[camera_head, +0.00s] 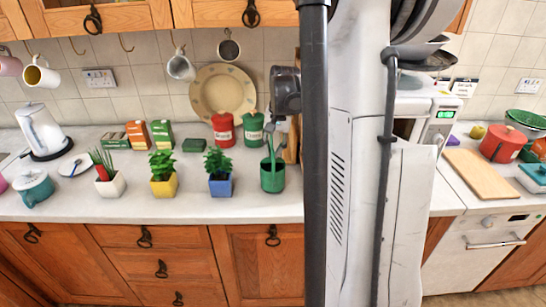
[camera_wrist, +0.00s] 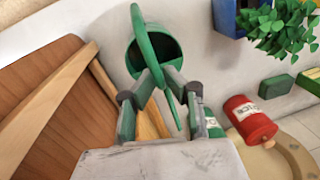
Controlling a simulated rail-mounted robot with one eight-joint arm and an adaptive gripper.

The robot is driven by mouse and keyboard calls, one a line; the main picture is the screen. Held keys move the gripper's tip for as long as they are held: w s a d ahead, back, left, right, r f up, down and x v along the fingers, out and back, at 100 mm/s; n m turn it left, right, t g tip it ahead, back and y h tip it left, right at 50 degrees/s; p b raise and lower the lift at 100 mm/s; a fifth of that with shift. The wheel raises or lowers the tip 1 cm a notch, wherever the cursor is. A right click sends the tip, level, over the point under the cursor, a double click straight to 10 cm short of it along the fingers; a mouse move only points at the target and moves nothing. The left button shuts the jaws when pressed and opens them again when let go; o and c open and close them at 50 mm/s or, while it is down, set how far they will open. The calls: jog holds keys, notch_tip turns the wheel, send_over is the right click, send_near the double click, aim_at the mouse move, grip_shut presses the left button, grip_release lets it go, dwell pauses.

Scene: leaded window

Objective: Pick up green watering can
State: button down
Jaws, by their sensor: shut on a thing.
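The green watering can (camera_head: 271,176) is upright at the right end of the row of potted plants, near the middle of the counter. In the wrist view the green watering can (camera_wrist: 139,50) shows its open top and a thin curved handle. My gripper (camera_wrist: 168,84) is shut on this handle, with one finger on each side. In the head view my gripper (camera_head: 273,131) is above the can, small and partly mixed with the background. I cannot tell whether the can's base touches the counter.
A red canister (camera_head: 223,130) and a green canister (camera_head: 253,128) stand close behind the can. A blue pot (camera_head: 220,187) with a plant is to its left. A wooden board (camera_wrist: 45,95) leans close by. My column hides the counter right of the can.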

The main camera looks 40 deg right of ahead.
notch_tip(320, 180, up, 3)
jog(key=shift+a+f, duration=0.1)
jog(key=shift+f, duration=0.1)
jog(key=s+a+r+b, duration=0.1)
jog(key=s+a+r, duration=0.5)
jog(key=a, duration=0.3)
jog(key=shift+s+a+r, duration=0.2)
jog(key=shift+s+r, duration=0.1)
jog(key=shift+r, duration=0.1)
jog(key=shift+w, duration=0.1)
